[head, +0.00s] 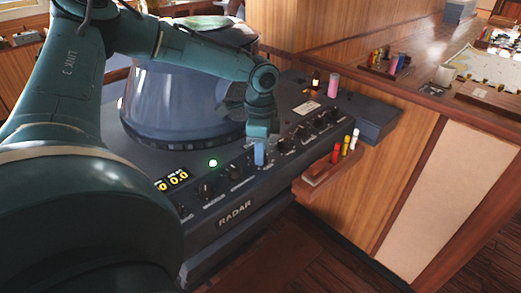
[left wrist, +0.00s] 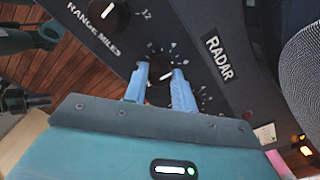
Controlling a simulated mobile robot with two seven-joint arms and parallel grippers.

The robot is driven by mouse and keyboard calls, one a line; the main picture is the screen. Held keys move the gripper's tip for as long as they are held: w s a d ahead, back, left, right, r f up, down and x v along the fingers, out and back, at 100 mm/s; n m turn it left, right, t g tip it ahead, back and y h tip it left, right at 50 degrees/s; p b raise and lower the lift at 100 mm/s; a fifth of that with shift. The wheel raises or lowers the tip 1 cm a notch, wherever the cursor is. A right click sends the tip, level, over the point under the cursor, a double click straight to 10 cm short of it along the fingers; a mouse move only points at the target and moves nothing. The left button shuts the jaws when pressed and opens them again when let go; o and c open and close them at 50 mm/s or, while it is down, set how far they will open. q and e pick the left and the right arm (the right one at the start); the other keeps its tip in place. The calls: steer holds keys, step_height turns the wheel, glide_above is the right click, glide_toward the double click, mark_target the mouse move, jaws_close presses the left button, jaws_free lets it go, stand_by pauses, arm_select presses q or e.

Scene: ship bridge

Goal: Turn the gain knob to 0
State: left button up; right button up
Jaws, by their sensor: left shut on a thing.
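The radar console (head: 237,210) has a row of black knobs along its sloped front. My left gripper (head: 259,158) reaches down onto this row. In the left wrist view its two blue fingers (left wrist: 160,92) are closed around a black knob (left wrist: 160,88) with a white pointer mark. White scale numerals show around that knob. Its name label is hidden, so I cannot read whether it says gain. The neighbouring knob (left wrist: 108,14) is marked RANGE MILES. My right gripper is not identifiable in these views.
A lit green lamp (head: 213,162) and a yellow digital display (head: 178,178) are left of the gripper. A large round housing (head: 180,105) stands behind it. A small rack (head: 320,176) with coloured markers juts out at the right. A pink cylinder (head: 333,85) stands farther back.

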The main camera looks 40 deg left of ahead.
arm_select(q)
steer(key=n+b, duration=0.1)
steer(key=n, duration=1.3)
steer(key=shift+n+b, duration=0.3)
steer(key=shift+b, duration=0.05)
steer(key=n, duration=0.3)
steer(key=shift+n, duration=0.3)
steer(key=n, duration=0.3)
steer(key=shift+n+b, duration=0.4)
steer(key=n, duration=0.6)
steer(key=shift+b, duration=0.3)
steer(key=o, duration=1)
